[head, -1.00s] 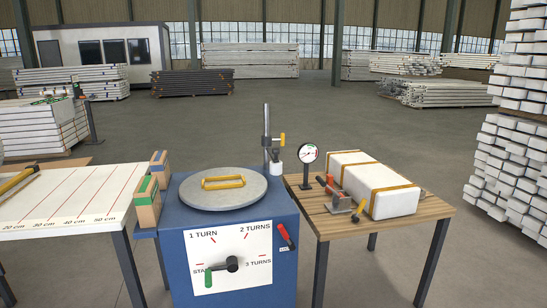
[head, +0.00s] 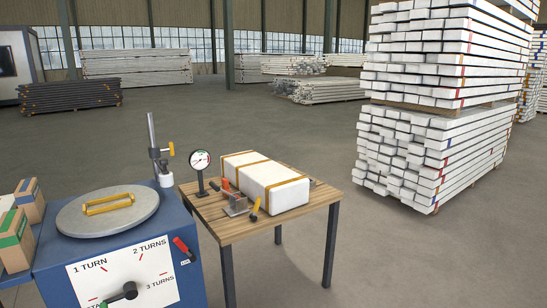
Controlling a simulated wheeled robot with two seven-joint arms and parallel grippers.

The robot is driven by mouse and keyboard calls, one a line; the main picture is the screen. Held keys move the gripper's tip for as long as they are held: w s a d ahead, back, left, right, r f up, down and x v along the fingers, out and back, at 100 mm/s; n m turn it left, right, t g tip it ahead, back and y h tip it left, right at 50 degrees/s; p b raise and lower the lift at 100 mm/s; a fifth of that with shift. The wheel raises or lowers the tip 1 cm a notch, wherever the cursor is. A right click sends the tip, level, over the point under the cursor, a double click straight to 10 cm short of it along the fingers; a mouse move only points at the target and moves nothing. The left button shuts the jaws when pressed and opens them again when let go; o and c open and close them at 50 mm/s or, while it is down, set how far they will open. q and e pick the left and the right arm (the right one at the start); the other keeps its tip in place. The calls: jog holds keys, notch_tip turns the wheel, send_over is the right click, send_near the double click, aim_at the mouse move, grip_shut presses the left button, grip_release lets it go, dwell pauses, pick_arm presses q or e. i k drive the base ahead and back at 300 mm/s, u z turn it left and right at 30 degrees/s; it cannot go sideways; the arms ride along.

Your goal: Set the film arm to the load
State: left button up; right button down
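A blue machine (head: 40,270) stands at the lower left of the head view. It carries a round grey turntable (head: 140,212) with a yellow handle (head: 108,204) on top. An upright grey post (head: 151,130) with a yellow lever (head: 168,150) and a small white cylinder (head: 166,178) rises behind the turntable; it may be the film arm. A white block with yellow straps (head: 275,190) lies on the wooden table (head: 290,223) to the right. The machine's dial panel (head: 128,272) has a black knob and turn marks, partly cut off. Neither gripper shows.
A pressure gauge (head: 200,161) on a stand, a small metal tool with an orange handle (head: 234,204) and a yellow-handled tool (head: 254,210) are on the wooden table. Boxes (head: 16,238) sit left of the turntable. Tall stacks of white beams (head: 425,150) stand right. Floor between is open.

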aim_at(166, 180)
jog(key=z, duration=0.6)
jog(key=i, duration=2.7)
jog(key=u, duration=2.9)
